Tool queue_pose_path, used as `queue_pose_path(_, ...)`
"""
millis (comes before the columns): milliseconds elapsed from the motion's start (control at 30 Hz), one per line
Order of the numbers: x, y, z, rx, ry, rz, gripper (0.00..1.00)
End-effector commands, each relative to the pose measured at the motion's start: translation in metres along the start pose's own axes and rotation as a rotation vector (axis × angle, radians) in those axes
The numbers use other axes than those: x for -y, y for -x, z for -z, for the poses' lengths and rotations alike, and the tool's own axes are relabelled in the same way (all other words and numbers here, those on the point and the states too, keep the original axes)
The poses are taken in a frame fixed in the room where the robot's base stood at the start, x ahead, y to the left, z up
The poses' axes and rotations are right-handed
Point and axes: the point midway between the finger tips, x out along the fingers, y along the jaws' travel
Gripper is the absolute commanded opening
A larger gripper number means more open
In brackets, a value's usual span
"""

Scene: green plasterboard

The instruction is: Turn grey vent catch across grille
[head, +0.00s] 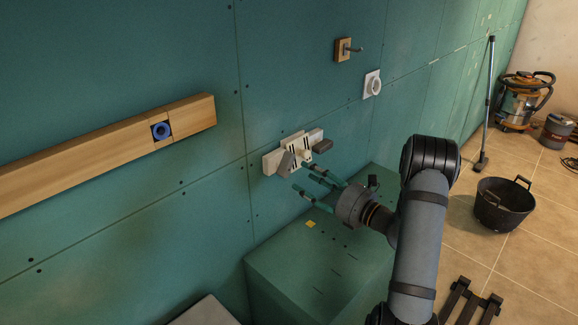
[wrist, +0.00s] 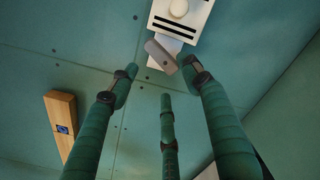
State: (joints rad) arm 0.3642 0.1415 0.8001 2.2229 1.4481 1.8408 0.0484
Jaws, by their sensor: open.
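The white vent grille (head: 298,141) with dark slots is on the green wall, and part of it shows at the top of the wrist view (wrist: 175,26). In the wrist view one grey catch (wrist: 160,57) lies slanted just below the grille, between the fingertips in the picture. My gripper (head: 308,180) has green fingers spread open, just in front of and below the grille. It is open and empty in the wrist view (wrist: 163,76); contact with the catch cannot be seen.
A green box (head: 290,262) stands against the wall below my gripper. A wooden rail (head: 95,150) with a blue round fitting is on the wall at left. A black bucket (head: 503,206) stands on the floor.

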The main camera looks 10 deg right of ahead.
Motion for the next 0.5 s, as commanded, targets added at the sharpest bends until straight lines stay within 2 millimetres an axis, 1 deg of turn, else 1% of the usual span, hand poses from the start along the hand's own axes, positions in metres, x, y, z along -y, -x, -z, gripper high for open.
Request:
queue_pose_path(33,-0.004,-0.011,-0.002,-0.003,0.000,-0.004,0.48)
queue_pose_path(100,-0.004,-0.025,-0.002,-0.004,-0.001,-0.005,0.48)
queue_pose_path(300,-0.004,-0.059,-0.001,-0.005,0.000,-0.004,0.48)
queue_pose_path(400,-0.002,-0.070,-0.001,-0.004,0.000,-0.003,0.48)
queue_pose_path(500,-0.002,-0.077,0.000,-0.004,0.000,-0.002,0.48)
